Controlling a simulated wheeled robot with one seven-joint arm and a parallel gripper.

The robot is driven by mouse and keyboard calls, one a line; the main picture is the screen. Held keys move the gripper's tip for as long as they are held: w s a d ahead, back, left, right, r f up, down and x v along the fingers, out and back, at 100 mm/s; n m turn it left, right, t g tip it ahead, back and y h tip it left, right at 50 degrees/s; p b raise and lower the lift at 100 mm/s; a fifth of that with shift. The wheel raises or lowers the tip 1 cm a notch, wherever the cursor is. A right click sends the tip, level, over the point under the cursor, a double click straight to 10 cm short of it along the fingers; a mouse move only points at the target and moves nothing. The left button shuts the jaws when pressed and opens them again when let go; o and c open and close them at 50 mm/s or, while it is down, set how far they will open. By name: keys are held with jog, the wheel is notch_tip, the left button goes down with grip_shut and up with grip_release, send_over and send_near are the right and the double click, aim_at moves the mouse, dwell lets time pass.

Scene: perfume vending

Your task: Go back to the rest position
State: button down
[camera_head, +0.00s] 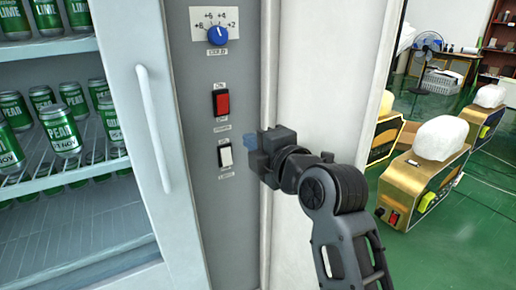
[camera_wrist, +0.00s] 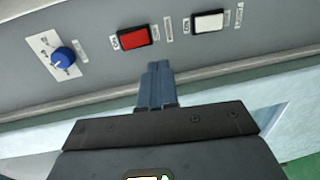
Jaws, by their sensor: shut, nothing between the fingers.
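My gripper (camera_head: 250,141) is in front of the grey control panel, close to the white switch (camera_head: 225,153) in the head view. Its blue fingers are together and hold nothing. In the wrist view the gripper (camera_wrist: 156,68) points toward the panel between the red switch (camera_wrist: 134,38) and the white switch (camera_wrist: 208,21). I cannot tell whether the fingertips touch the panel. My dark arm reaches in from the lower right of the head view.
The panel (camera_head: 205,250) also carries a blue dial (camera_head: 217,35). A fridge on the left holds several green cans and has a white door handle (camera_head: 153,128). Gold machines (camera_head: 425,185) stand on the green floor at right, with a fan (camera_head: 425,48) behind.

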jog(key=shift+s+d+f, duration=0.1)
jog(key=shift+s+d, duration=0.3)
jog(key=shift+s, duration=0.2)
jog(key=s+d+f+m+t+h, duration=0.1)
jog(key=s+d+f+m+h, duration=0.2)
jog(key=s+d+f+m, duration=0.55)
jog(key=s+d+f+m+h+p, duration=0.1)
jog(key=s+d+f+m+h, duration=0.15)
jog(key=s+d+f, duration=0.5)
jog(key=s+d+f+m+h+p, duration=0.1)
jog(key=s+d+f+m, duration=0.3)
jog(key=s, duration=0.6)
jog(key=s+d+r+m+h, duration=0.1)
jog(key=s+r+m, duration=0.1)
jog(key=s, duration=0.5)
jog(key=s+d+r+m, duration=0.2)
jog(key=s+r+m, duration=0.1)
jog(key=s, duration=0.5)
jog(key=s+d+r+m+h, duration=0.1)
jog(key=s+d+r+m, duration=0.1)
jog(key=s+m, duration=0.2)
jog(key=s, duration=0.3)
jog(key=shift+s+r+m+h+p, duration=0.3)
jog(key=shift+s+m+h, duration=0.05)
jog(key=shift+m, duration=0.05)
jog(key=shift+a, duration=0.15)
